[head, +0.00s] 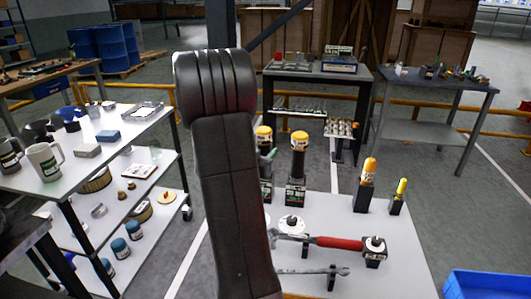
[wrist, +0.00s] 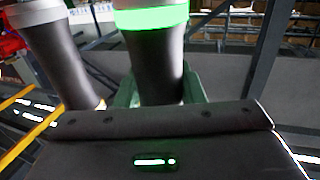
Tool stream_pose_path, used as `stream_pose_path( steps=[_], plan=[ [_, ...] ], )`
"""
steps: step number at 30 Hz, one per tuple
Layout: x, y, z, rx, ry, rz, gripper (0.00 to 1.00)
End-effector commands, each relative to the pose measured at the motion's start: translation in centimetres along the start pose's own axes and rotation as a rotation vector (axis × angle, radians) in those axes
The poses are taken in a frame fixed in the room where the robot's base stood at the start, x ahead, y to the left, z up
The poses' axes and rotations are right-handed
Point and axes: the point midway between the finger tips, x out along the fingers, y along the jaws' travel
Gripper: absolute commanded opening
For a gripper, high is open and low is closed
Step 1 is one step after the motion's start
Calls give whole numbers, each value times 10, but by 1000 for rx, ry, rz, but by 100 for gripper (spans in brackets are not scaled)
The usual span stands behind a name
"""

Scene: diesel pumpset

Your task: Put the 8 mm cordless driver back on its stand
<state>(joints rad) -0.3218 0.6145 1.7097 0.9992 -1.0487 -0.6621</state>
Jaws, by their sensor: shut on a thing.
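Two dark cordless drivers with yellow tops stand side by side at the back left of the white table. My gripper (head: 268,157), mostly hidden behind my arm, is shut on the left driver (head: 264,137). In the wrist view this driver (wrist: 157,60) is a dark cylinder with a glowing green band, between my greenish fingers (wrist: 160,98). It looks upright, above or in a black labelled stand (head: 265,190); I cannot tell whether it is seated. The other driver (head: 299,142) is on its stand (head: 295,192) just right, also in the wrist view (wrist: 58,55). Size labels are unreadable.
Two smaller yellow-topped tools (head: 367,182) (head: 400,190) stand at right. A loaded shelf cart (head: 110,150) is at left, a blue bin (head: 485,284) at lower right.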

Motion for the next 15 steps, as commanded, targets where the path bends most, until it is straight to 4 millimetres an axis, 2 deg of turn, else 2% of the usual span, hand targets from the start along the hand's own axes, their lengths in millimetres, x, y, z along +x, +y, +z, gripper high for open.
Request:
stream_pose_path(
  steps=[14,15],
  plan=[
    [0,0,9,1,3,0,0],
    [0,0,8,1,3,0,43]
  ],
)
